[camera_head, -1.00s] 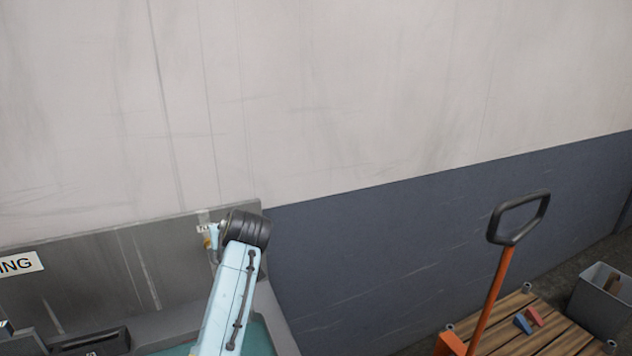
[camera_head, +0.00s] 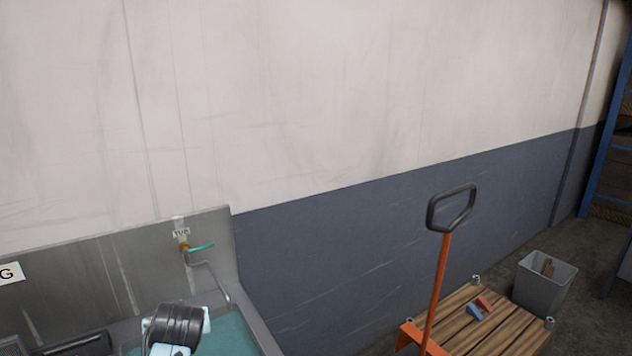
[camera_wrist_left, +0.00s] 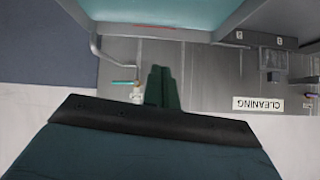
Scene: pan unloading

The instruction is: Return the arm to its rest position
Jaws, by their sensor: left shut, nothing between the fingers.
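In the left wrist view my left gripper (camera_wrist_left: 160,82) shows as dark green fingers pressed together, with nothing between them. The sink's back panel and tap lie beyond the fingers, seen upside down. In the head view a light blue arm link of mine with a black ribbed joint (camera_head: 176,325) shows low at the left, in front of the sink; no gripper shows there. My right gripper is in neither view.
A metal sink (camera_head: 75,258) with a teal basin and a tap (camera_head: 190,248) stands at the left. A CLEANING label (camera_wrist_left: 272,104) shows in the wrist view.

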